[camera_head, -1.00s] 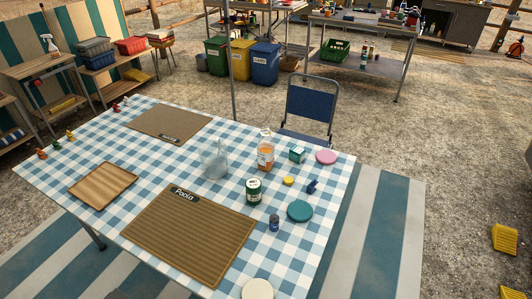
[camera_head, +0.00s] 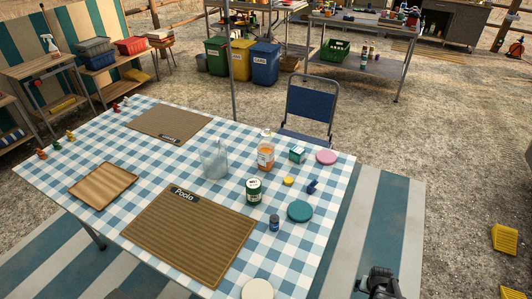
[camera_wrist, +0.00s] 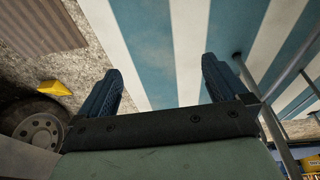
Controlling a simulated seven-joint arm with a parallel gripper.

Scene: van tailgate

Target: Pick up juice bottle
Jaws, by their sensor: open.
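The juice bottle (camera_head: 265,152) stands upright near the back right of the checked table (camera_head: 150,178). It is clear with orange contents and an orange label. My gripper (camera_head: 380,284) shows at the bottom right edge of the head view, off the table's right side and well apart from the bottle. In the wrist view my gripper (camera_wrist: 160,88) has its two dark blue fingers spread wide with nothing between them. The bottle is not in the wrist view.
A clear jug (camera_head: 214,160) stands left of the bottle, a teal-white box (camera_head: 297,154) right of it, and a green-lidded jar (camera_head: 253,190) in front. A teal disc (camera_head: 299,211) and a small blue bottle (camera_head: 274,223) lie nearer. A blue chair (camera_head: 311,103) stands behind.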

